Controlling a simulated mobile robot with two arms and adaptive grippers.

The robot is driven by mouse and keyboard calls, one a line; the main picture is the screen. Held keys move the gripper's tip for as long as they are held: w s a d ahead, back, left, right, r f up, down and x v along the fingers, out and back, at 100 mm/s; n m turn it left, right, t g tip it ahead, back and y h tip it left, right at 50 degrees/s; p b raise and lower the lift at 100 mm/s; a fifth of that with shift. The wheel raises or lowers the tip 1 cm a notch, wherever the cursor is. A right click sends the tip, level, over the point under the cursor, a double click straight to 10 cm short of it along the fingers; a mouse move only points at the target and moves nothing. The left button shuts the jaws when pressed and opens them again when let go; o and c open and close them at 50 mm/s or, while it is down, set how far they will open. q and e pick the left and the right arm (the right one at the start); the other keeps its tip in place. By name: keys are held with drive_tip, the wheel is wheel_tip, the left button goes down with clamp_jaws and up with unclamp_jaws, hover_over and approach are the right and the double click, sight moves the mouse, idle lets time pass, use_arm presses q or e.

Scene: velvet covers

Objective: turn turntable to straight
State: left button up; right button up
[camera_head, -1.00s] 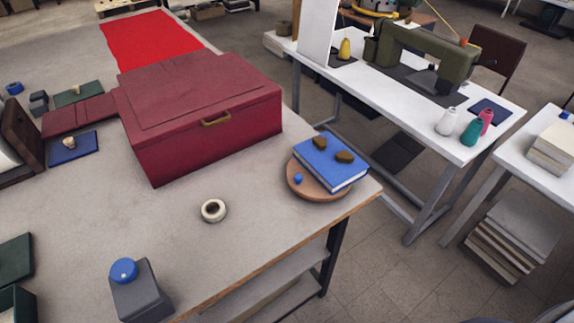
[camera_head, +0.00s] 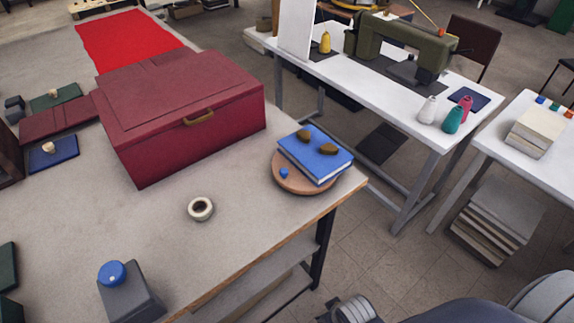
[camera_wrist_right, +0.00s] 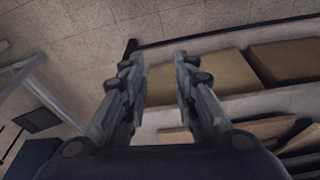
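The turntable (camera_head: 302,188) is a round brown wooden disc near the table's right corner in the head view. A blue book (camera_head: 318,158) lies on it, set at an angle to the table edges and overhanging the disc. Two small brown lumps (camera_head: 328,149) rest on the book. A small blue knob (camera_head: 284,173) sits on the disc's left part, beside the book. My right gripper (camera_wrist_right: 157,59) is open and empty in the right wrist view, above floor and shelf boards. Part of my right arm shows at the bottom right of the head view. My left gripper is not in view.
A large dark red box (camera_head: 190,120) stands left of the turntable on the grey table (camera_head: 235,225). A white tape roll (camera_head: 201,208) and a grey block with a blue knob (camera_head: 130,295) lie nearer. A white sewing table (camera_head: 400,110) stands beyond a floor gap.

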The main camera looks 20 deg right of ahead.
wheel_tip(320, 180, up, 18)
drive_tip(key=w+t, duration=0.2)
drive_tip(key=w+a+r+n+t, duration=0.2)
drive_tip(key=w+r+n+t, duration=0.85)
drive_tip(key=w+r, duration=1.35)
drive_tip(key=w+a+r+n+t+y, duration=0.3)
drive_tip(key=a+r+n+t+y, duration=0.2)
drive_tip(key=a+r+n+y, duration=0.4)
drive_tip(key=s+a+r+n+g+y, duration=0.1)
drive_tip(key=a+r+n+g+y, duration=0.35)
drive_tip(key=n+y, duration=0.35)
drive_tip(key=n+g+h, duration=1.3)
drive_tip(key=n+g, duration=0.1)
drive_tip(key=n, duration=0.5)
approach(284, 170)
drive_tip(key=p+x, duration=0.3)
drive_tip(key=x, duration=0.4)
drive_tip(key=shift+f, duration=0.1)
drive_tip(key=shift+a+f, duration=0.2)
drive_tip(key=shift+f, duration=0.25)
